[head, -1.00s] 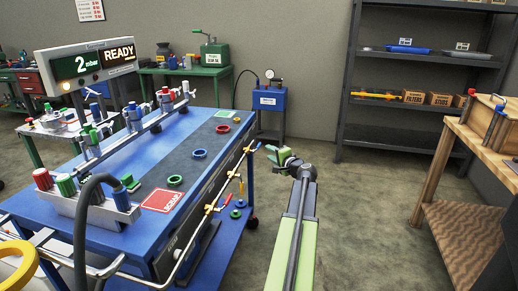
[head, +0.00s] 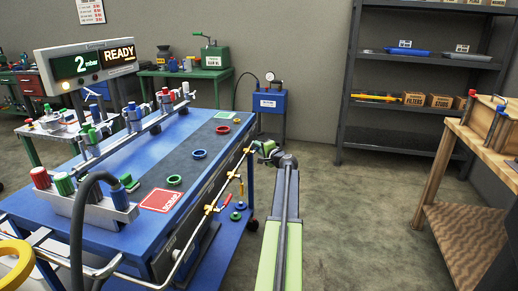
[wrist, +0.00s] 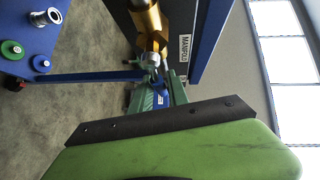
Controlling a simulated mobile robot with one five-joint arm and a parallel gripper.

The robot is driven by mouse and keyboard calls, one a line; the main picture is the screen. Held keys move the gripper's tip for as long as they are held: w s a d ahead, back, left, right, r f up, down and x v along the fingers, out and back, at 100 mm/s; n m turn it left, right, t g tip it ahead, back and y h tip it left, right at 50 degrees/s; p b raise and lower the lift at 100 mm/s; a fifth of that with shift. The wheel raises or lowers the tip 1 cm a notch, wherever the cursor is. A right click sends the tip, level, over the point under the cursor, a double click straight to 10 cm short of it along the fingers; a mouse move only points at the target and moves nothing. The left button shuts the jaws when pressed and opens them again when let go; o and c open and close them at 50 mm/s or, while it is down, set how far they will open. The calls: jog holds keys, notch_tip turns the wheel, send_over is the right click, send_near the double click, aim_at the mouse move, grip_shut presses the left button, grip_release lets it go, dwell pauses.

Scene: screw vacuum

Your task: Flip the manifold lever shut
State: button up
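The manifold is a thin pipe (head: 192,232) with brass valves along the bench's front side. Its far brass valve (head: 247,151) is at the bench's far right corner; the brass body (wrist: 148,22) and a silver fitting below it fill the top middle of the wrist view. My gripper (head: 264,148), green, is right at this valve. In the wrist view my gripper (wrist: 155,92) lies just below the silver fitting. A small blue piece, possibly the lever (wrist: 161,99), shows between its green parts. Whether the fingers are closed on it is hidden.
The blue bench (head: 150,245) carries coloured rings and a red scrap square (head: 161,200). The display (head: 90,66) reads 2 mbar, READY. A wooden table (head: 455,145) stands at right. The floor between them is free.

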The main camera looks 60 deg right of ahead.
grip_shut()
dwell(1.1)
